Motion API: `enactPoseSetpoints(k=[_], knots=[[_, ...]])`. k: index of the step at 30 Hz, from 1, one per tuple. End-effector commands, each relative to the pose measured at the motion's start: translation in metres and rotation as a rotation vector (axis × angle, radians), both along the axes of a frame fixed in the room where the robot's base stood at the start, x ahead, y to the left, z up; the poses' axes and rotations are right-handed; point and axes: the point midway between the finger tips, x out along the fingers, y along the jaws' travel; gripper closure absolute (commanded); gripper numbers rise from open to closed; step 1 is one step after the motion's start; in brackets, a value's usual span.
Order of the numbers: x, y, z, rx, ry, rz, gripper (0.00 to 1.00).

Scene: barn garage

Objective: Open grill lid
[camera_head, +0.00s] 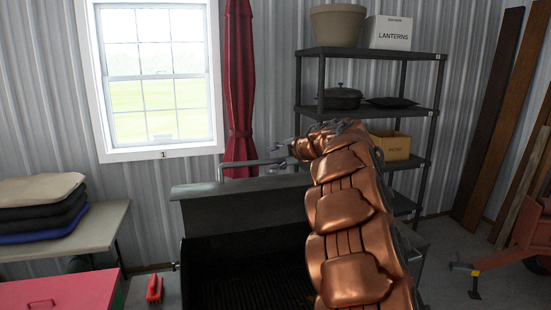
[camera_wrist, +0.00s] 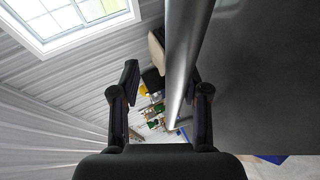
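The grill lid (camera_head: 245,208) is a dark panel in the head view, raised and tipped back. Below it the dark grill interior with its grate (camera_head: 245,290) is exposed. The silver handle bar (camera_head: 255,163) runs along the lid's upper far side. My copper arm reaches over the grill's right part and hides some of it. My gripper (camera_head: 286,148) is by the handle's right end. In the wrist view, my gripper (camera_wrist: 163,85) has its fingers wide apart. The handle bar (camera_wrist: 187,60) passes between them, nearer the right finger; contact is unclear. The lid's dark surface (camera_wrist: 260,80) fills the right side.
A window (camera_head: 160,75) and a closed red umbrella (camera_head: 239,90) are behind the grill. A black shelf rack (camera_head: 372,54) stands behind my arm. A table with folded cushions (camera_head: 40,210) and a red box (camera_head: 60,292) are left. Wooden planks (camera_head: 487,120) lean at right.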

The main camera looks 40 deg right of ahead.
Motion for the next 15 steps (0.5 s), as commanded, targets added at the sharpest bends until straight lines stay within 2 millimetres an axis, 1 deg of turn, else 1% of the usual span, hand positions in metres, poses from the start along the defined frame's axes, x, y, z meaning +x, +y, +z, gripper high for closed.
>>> enactPoseSetpoints(k=[5,8,12,15], knots=[[-0.01,-0.002,0.005,0.001,-0.001,-0.003,0.57],[-0.022,-0.004,0.012,0.0,-0.004,-0.004,0.57],[-0.046,-0.007,0.025,-0.004,-0.008,-0.007,0.57],[-0.063,-0.008,0.031,-0.001,-0.005,-0.005,0.57]])
